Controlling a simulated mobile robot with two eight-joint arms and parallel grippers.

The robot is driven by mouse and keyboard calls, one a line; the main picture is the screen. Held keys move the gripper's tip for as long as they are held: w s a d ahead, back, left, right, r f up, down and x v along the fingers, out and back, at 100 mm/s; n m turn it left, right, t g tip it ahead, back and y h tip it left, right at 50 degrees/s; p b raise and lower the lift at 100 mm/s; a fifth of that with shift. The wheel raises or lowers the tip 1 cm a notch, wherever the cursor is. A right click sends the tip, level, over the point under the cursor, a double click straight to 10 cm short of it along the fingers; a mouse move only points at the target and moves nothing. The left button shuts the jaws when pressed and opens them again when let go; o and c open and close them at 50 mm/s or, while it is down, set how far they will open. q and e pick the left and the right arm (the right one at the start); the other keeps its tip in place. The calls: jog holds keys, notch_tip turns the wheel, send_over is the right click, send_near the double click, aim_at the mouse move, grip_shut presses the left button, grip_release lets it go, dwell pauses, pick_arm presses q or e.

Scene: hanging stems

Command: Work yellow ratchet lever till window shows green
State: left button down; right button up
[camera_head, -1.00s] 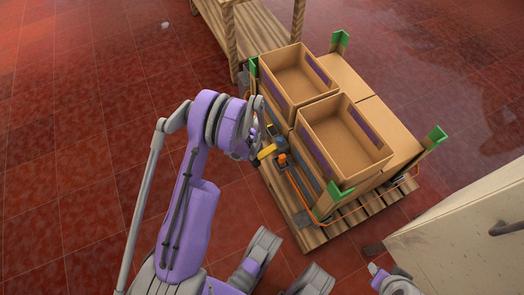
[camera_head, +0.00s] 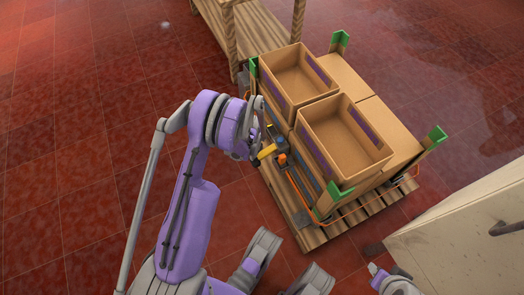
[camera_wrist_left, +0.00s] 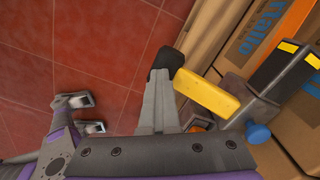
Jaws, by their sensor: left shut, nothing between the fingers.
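The yellow ratchet lever (camera_head: 267,151) sits at the near left side of the loaded pallet. In the left wrist view the lever (camera_wrist_left: 207,94) runs from a dark grey ratchet body (camera_wrist_left: 248,105) with a blue knob (camera_wrist_left: 258,133) toward my fingers. My left gripper (camera_wrist_left: 165,63) is shut and empty, its dark fingertips beside the lever's free end; I cannot tell whether they touch it. A black housing with yellow stripes (camera_wrist_left: 284,66) stands beyond the ratchet. No green window can be made out.
The pallet (camera_head: 360,215) carries two open cardboard boxes (camera_head: 345,135), with green corner pieces (camera_head: 436,137) and an orange strap (camera_head: 350,212). A wooden table (camera_head: 262,30) stands behind. A pale cabinet (camera_head: 460,240) is at the right. The red floor at left is clear.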

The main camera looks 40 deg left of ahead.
pick_arm(q)
jog(key=shift+w+f, duration=0.1)
jog(key=shift+f, duration=0.25)
jog(key=shift+r, duration=0.1)
jog(key=shift+s+a+r+p, duration=0.1)
jog(key=shift+s+r+p, duration=0.1)
jog(key=shift+r+p, duration=0.45)
jog(key=shift+s+a+r+p, duration=0.15)
jog(key=shift+r+p, duration=0.25)
jog(key=shift+r, duration=0.4)
jog(key=shift+d, duration=0.1)
jog(key=shift+s+r+p, duration=0.1)
jog(key=shift+r+p, duration=0.3)
jog(key=shift+r, duration=0.3)
jog(key=shift+f, duration=0.1)
